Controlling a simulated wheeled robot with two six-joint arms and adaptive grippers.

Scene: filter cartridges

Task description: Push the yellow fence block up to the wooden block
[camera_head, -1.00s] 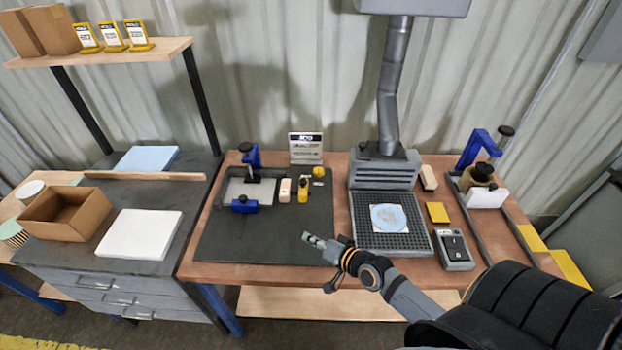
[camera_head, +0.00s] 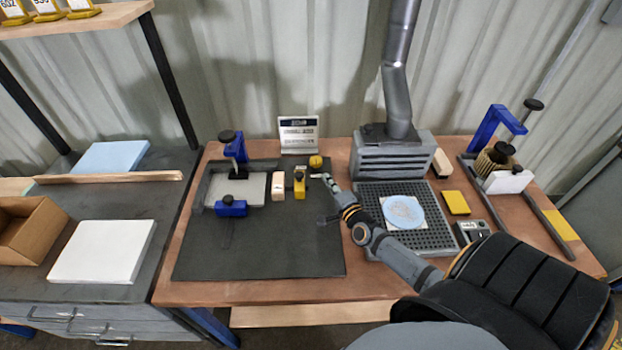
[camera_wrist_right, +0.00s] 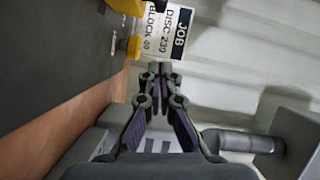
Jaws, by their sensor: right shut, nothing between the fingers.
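My left gripper is not in view.
A yellow round piece (camera_head: 315,162) sits behind the fence block, near the job card (camera_head: 299,134). A grey plate with blue clamps (camera_head: 231,206) lies left of the wooden block. The dark mat (camera_head: 260,250) is clear in front. A perforated grey tray (camera_head: 436,235) is at right.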

